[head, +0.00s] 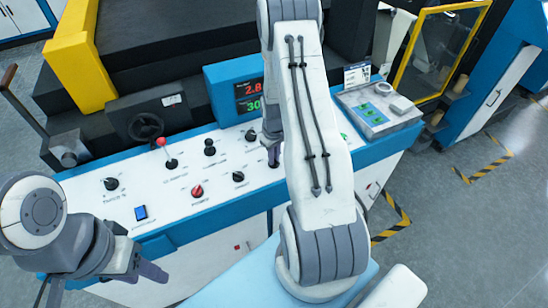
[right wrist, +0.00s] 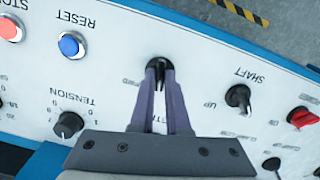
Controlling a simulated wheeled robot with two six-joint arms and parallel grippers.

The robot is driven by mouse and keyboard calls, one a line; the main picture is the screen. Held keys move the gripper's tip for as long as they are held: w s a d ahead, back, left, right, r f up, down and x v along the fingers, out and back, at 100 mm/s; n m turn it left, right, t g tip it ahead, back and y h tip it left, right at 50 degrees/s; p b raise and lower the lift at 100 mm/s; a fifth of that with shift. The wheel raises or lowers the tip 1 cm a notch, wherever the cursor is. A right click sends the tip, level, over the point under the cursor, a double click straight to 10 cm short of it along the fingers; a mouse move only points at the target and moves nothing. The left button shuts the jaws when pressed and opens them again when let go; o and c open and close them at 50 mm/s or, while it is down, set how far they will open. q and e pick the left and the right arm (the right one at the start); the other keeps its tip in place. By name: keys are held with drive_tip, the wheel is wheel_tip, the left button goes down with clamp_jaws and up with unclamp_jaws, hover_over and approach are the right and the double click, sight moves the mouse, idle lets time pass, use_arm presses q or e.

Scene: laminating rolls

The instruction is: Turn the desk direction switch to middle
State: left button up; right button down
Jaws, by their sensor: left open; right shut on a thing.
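The black rotary switch (right wrist: 157,62) on the white control desk (right wrist: 200,50) is between my right gripper's fingertips in the right wrist view. My right gripper (right wrist: 160,70) is shut on its knob. The fingers and palm hide much of the label beneath, so the switch's name and exact setting cannot be read; part of a FWD mark shows beside it. In the head view my right gripper (head: 273,152) points down at the desk (head: 85,205), partly behind my arm. My left gripper (head: 150,270) is open and empty, in front of the desk's near left edge.
Near the held switch are the shaft switch (right wrist: 238,96), the tension knob (right wrist: 68,124), a blue reset button (right wrist: 71,44) and a red knob (right wrist: 304,118). A red-topped lever (head: 161,142) and a display (head: 250,97) stand on the desk. Floor space (head: 440,220) is clear at right.

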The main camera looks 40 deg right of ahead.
drive_tip(key=shift+d+m+b, duration=0.1)
drive_tip(key=shift+m+b, duration=0.25)
drive_tip(key=shift+m, duration=0.75)
drive_tip(key=shift+r, duration=0.1)
drive_tip(key=c, duration=0.9)
unclamp_jaws()
drive_tip(key=shift+r, duration=0.1)
drive_tip(key=shift+r, duration=0.35)
wheel_tip(320, 180, up, 10)
drive_tip(key=b, duration=0.2)
drive_tip(key=shift+s+f+b, duration=0.25)
drive_tip(key=shift+b, duration=0.15)
